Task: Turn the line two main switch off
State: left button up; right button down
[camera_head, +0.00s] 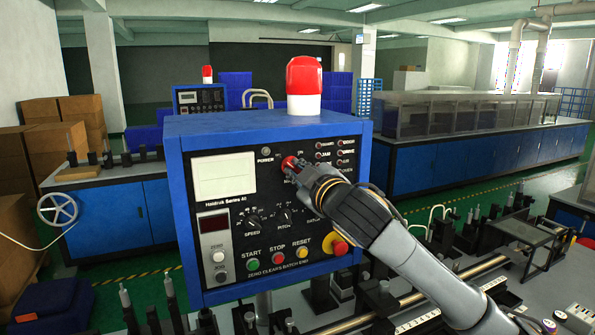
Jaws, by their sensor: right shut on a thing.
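The control box (178,170) is blue with a black front panel. Its red main switch (288,163) sits at the upper middle of the panel, right of the POWER lamp (266,152). My right gripper (298,170) reaches in from the lower right and is shut on the red switch. The fingers hide part of the switch, so its exact angle cannot be told. My left gripper is not in view.
Below are dark knobs (251,221), green START (253,265), red STOP (279,259) and yellow RESET (302,252) buttons, and a red emergency button (340,247) near my wrist. A red-and-white beacon (304,85) stands on top. A second panel (199,99) is behind.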

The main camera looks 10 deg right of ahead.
jog(key=c, duration=1.4)
grip_release()
jog(key=s+d, duration=0.2)
jog(key=s, duration=0.9)
jog(key=shift+s+d, duration=0.15)
jog(key=shift+s, duration=0.25)
jog(key=shift+f, duration=0.1)
